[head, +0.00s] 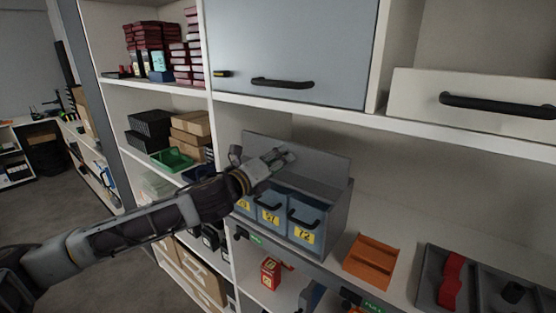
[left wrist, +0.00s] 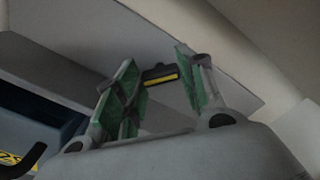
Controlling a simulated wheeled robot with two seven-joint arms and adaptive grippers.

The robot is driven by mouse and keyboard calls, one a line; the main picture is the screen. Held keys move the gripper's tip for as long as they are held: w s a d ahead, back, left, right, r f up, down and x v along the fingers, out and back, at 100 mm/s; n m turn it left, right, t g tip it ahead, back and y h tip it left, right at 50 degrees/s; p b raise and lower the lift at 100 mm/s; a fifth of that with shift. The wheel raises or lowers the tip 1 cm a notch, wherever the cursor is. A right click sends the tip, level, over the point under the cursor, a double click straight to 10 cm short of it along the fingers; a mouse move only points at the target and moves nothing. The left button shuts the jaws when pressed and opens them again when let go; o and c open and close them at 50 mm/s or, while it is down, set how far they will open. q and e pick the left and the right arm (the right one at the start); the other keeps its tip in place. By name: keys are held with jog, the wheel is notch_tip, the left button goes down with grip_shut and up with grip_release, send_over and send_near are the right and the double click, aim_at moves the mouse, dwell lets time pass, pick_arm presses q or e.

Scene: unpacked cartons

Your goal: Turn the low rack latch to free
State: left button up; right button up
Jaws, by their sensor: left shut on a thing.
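The low rack latch (left wrist: 160,75) is a small black bar with a yellow stripe, on the grey back panel of the low drawer rack (head: 327,178). In the left wrist view it lies between the two green-padded fingers. My left gripper (head: 282,157) reaches over the rack's drawers from the left, and its fingers (left wrist: 160,82) are shut on the latch. In the head view the gripper hides the latch. My right gripper is not in view.
Blue-grey drawers with yellow number labels (head: 307,236) sit just below my left gripper. A grey cabinet door (head: 300,45) with a black handle hangs above. An orange tray (head: 370,262) and a dark tray with a red piece (head: 452,280) lie to the right.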

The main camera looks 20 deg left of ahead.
pick_arm(q)
jog(key=n, duration=0.3)
jog(key=shift+f+n, duration=0.1)
jog(key=shift+n, duration=2.6)
jog(key=o, duration=1)
jog(key=shift+a, duration=0.1)
